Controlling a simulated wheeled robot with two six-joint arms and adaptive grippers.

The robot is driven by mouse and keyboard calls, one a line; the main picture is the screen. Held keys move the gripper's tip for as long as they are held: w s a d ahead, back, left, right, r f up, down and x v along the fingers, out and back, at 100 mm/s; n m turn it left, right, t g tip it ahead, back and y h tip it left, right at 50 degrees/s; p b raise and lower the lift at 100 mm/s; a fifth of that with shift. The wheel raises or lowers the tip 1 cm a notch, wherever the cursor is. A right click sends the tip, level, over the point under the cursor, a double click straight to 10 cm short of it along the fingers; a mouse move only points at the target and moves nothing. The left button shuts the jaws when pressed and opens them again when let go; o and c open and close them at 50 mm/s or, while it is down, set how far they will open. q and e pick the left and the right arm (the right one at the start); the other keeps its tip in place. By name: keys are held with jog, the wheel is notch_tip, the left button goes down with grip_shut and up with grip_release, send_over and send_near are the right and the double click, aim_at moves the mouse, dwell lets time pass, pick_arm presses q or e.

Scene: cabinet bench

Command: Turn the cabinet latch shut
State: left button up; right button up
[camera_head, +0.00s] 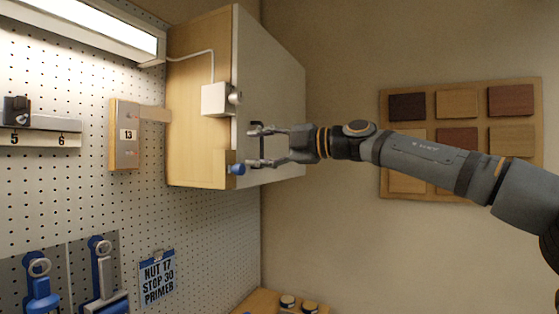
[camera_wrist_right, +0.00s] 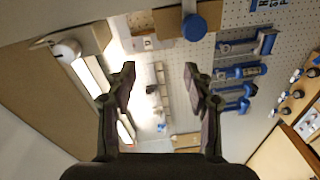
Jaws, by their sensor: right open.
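The cabinet (camera_head: 200,60) hangs on the wall, its pale door (camera_head: 270,80) facing right and looking closed. The blue latch knob (camera_head: 237,169) sits on a small wooden block (camera_head: 219,170) at the cabinet's lower front edge. In the right wrist view the blue knob (camera_wrist_right: 196,27) is at the top, beyond the fingertips and right of centre. My right gripper (camera_head: 254,147) is open in front of the door, its lower finger close to the knob; I cannot tell whether they touch. In its wrist view the gripper (camera_wrist_right: 160,78) has nothing between its fingers. My left gripper is out of view.
A white box (camera_head: 215,99) with a cable and a round knob sits on the cabinet above the latch. A pegboard (camera_head: 200,220) with blue-handled tools is at left. A board of wood samples (camera_head: 460,140) hangs behind my right arm.

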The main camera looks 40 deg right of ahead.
jog(key=b+v, duration=0.2)
jog(key=v, duration=0.1)
jog(key=b+v, duration=0.2)
jog(key=shift+f, duration=0.35)
dwell(0.3)
